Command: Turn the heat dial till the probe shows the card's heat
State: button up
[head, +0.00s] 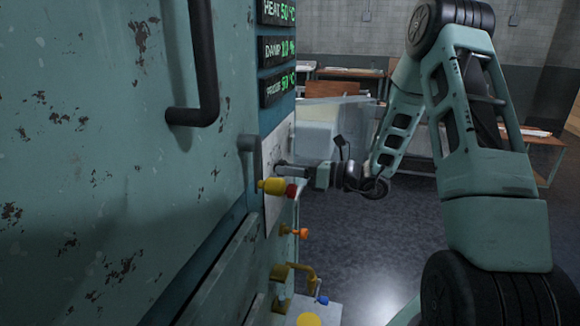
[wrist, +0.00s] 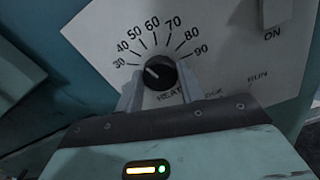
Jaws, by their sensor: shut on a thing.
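The heat dial (wrist: 158,73) is a small black knob on a white scale plate (wrist: 105,35) marked 30 to 90. Its pale pointer mark leans up and left, toward the low end near 30 and 40. My gripper (wrist: 160,88) has one finger on each side of the knob and is shut on it. In the head view my gripper (head: 281,165) reaches the panel from the right, and the knob is hidden there. Green readouts at the top show HEAT (head: 280,12) about 50 °C, DAMP (head: 279,49) about 10 %, and a probe line (head: 278,86) that seems to read 50 °C.
A dark door handle (head: 203,70) and a grey lever (head: 250,150) stick out left of my gripper. A yellow knob with a red end (head: 272,186), an orange knob (head: 301,233) and a yellow pipe (head: 302,269) project below. The floor at right is open.

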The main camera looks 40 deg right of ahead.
jog(key=o, duration=1)
jog(key=b+v, duration=0.5)
jog(key=v, duration=1.2)
jog(key=shift+s+d, duration=0.2)
